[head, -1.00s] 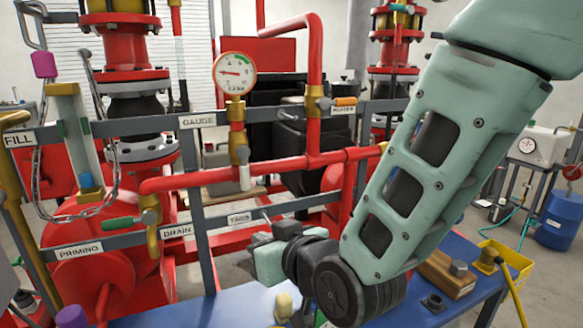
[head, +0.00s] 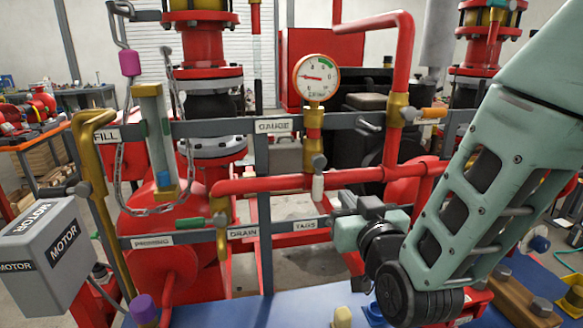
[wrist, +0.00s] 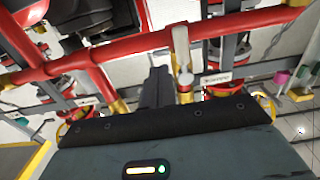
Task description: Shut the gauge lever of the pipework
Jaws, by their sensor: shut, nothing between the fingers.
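My gripper (head: 340,203) is below and right of the lever in the head view. In the wrist view my gripper's dark fingers (wrist: 157,86) are together and hold nothing. I cannot tell the gap in depth to the lever.
A green-handled lever (head: 190,223) is at the left and an orange-handled one (head: 433,113) at the upper right. A chain (head: 122,180) hangs by the FILL label. Grey rails and red pipes surround the gripper. A blue bench (head: 260,311) lies below, with a grey MOTOR box (head: 50,255) at left.

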